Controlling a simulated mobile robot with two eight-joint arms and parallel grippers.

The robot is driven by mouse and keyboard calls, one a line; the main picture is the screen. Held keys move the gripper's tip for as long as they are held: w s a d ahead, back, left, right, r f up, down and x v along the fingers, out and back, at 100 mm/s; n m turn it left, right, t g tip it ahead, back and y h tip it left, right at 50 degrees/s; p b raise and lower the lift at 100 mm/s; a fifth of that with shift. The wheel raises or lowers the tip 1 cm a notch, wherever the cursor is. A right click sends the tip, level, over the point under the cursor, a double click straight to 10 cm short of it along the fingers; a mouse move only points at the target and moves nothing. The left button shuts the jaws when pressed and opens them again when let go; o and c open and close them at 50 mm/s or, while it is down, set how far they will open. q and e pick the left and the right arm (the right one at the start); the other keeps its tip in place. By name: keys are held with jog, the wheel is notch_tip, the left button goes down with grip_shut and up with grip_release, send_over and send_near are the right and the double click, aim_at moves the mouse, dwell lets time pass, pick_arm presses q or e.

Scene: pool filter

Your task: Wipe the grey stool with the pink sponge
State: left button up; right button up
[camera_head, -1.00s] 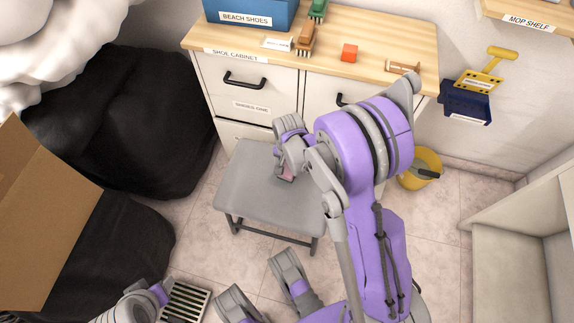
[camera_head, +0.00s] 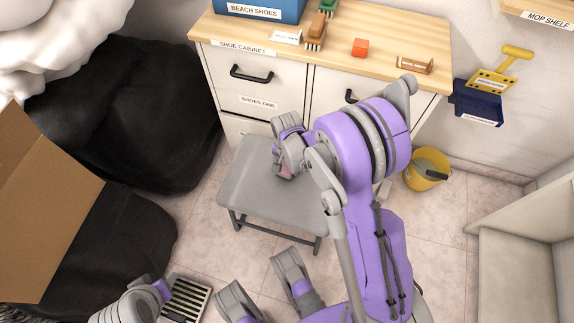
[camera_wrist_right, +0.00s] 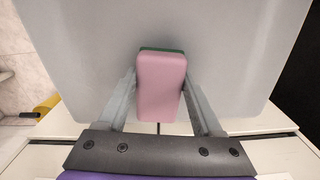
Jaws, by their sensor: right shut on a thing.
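The grey stool (camera_head: 258,190) stands in front of the shoe cabinet, and its seat (camera_wrist_right: 225,50) fills much of the right wrist view. The pink sponge (camera_wrist_right: 161,85) has a dark green layer on its far side. My right gripper (camera_wrist_right: 160,90) is shut on the sponge, one finger on each side. I cannot tell whether the sponge touches the seat. My left gripper (camera_head: 150,300) is at the bottom left, its fingers unclear.
A yellow bucket (camera_head: 426,170) is to the right. A cardboard box (camera_head: 40,205) and black bags (camera_head: 125,115) crowd the left.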

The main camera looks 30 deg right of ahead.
jog(key=shift+f, duration=0.2)
jog(key=shift+f+b, duration=0.35)
jog(key=shift+b, duration=0.05)
jog(key=shift+f, duration=0.15)
